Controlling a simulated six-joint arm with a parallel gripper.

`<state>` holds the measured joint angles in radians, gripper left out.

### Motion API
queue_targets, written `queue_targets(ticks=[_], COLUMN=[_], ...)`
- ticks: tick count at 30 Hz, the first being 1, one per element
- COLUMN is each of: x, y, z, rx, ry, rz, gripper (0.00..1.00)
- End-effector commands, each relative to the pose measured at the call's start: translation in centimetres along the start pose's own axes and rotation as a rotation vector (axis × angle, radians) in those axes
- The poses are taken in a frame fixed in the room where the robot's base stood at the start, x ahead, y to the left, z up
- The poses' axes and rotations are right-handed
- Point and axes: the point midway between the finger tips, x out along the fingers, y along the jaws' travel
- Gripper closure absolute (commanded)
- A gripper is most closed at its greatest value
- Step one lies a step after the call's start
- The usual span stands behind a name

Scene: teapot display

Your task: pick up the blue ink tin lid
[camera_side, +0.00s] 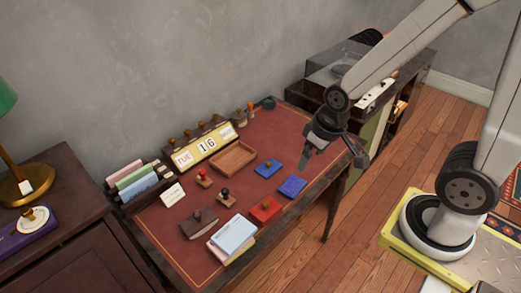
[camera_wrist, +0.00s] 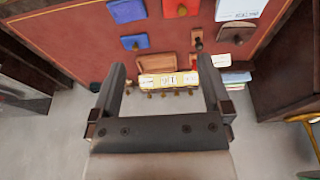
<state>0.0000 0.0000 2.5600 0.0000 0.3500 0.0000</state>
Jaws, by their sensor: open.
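The blue ink tin lid (camera_side: 268,168) is a flat blue square with a small knob. It lies on the red desk top, right of the wooden tray; it also shows in the wrist view (camera_wrist: 136,43). A flat blue ink tin (camera_side: 292,187) without a visible knob lies beside it, apart from it, also in the wrist view (camera_wrist: 126,12). My gripper (camera_side: 332,162) is open and empty above the right part of the desk, to the right of the lid. In the wrist view the lid lies beyond the spread fingertips (camera_wrist: 161,64).
A red tin (camera_side: 265,209) with a knob sits toward the desk's front. The desk's right end (camera_side: 300,128) is mostly clear.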

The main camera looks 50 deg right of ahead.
Motion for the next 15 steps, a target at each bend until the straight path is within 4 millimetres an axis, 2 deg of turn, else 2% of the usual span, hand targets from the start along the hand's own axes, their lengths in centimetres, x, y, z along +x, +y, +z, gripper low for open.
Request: queue_targets(ticks=[8,15], x=[0.0,0.8], y=[0.0,0.5], z=[-0.1,-1.9], rx=[0.006,0.101], ry=[-0.001,-0.016], rz=[0.0,0.004], gripper=[0.0,0.0])
